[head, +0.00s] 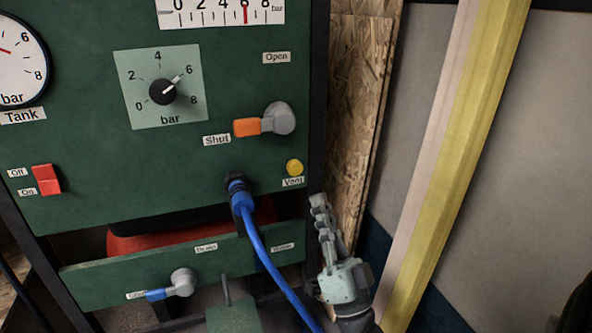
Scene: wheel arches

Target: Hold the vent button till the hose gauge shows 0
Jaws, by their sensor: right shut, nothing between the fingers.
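The yellow vent button (294,167) is on the right side of the green panel, above its "Vent" label. A strip gauge (222,13) at the top edge is partly cut off; its red pointer stands at 6 bar. I cannot read its name. My right gripper (318,201) is shut and empty, its fingers pointing up. In the picture its tips are below and to the right of the button, apart from it, by the panel's right edge. My left gripper is not in view.
A blue hose (262,250) runs down from the panel, left of my right gripper. An orange-handled valve (262,124) points left, by "Shut". A knob (163,91) points near 6. A red switch (46,179) is at left. A yellow post (465,150) stands at right.

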